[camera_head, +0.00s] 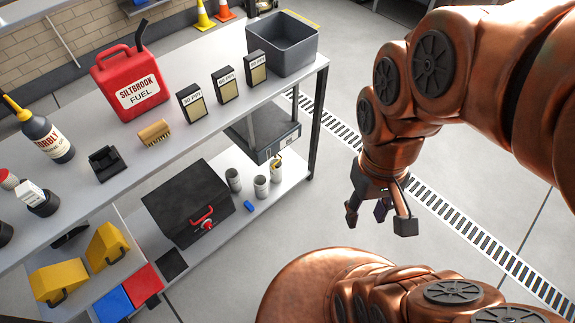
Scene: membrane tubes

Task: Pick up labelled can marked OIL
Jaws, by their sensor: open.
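No label reading OIL is legible. A red jerry can (131,82) labelled SILTBROOK FUEL stands on the upper shelf. A dark bottle (47,138) with a yellow nozzle and a partly readable label stands to its left. Three black upright containers with pale labels (192,106) (226,85) (256,69) stand in a row right of the jerry can; their small print is unclear. My gripper (379,208) is open and empty, hanging over the floor to the right of the shelf, apart from everything on it.
A grey open bin (283,48) stands at the upper shelf's far right end. A brush (154,133) and a black holder (107,165) lie nearer. Below are a black toolbox (186,202), small grey cylinders (261,188) and yellow bins (108,246). A floor grate (450,216) runs through clear floor.

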